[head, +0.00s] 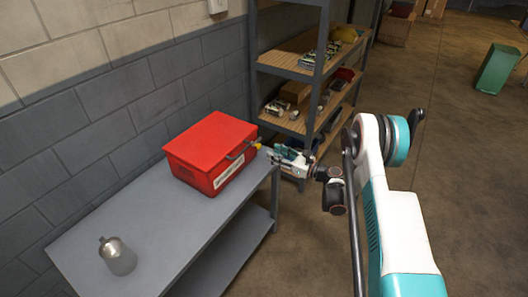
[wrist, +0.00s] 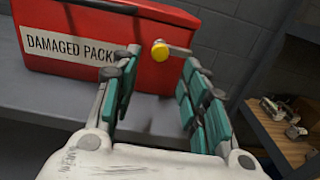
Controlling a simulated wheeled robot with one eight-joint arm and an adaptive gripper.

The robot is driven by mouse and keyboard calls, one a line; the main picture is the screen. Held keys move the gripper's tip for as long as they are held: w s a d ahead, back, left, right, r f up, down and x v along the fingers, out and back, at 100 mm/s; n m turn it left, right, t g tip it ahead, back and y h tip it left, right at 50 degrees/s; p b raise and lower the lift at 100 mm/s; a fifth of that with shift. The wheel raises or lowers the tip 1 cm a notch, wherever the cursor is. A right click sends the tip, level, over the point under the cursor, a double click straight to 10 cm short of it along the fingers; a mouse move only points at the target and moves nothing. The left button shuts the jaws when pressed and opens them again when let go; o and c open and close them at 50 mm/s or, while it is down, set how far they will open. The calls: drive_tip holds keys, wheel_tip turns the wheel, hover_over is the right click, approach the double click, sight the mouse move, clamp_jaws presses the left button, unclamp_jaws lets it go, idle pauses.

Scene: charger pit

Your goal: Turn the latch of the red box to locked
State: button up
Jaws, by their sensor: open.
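The red box (head: 207,148) stands on the grey table against the wall, its lid down. In the wrist view the red box (wrist: 90,55) shows a white label reading "DAMAGED PACK", partly hidden by a finger. A grey latch arm with a yellow round knob (wrist: 160,50) sits on the box's front right; in the head view the knob (head: 257,145) shows at the box's right side. My gripper (wrist: 160,75) is open, its fingers on either side of the knob in the picture. I cannot tell whether they touch it. The head view shows my gripper (head: 272,153) close beside the box.
The grey table (head: 165,230) holds a metal canister (head: 117,256) near its front. A shelf (head: 290,122) with several parts stands behind and right of the table. A green bin (head: 497,70) is far right. The floor between is clear.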

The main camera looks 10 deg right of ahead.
sight(260, 147)
drive_tip(key=b+x, duration=0.1)
drive_tip(key=x, duration=0.5)
drive_tip(key=shift+a, duration=0.1)
clamp_jaws()
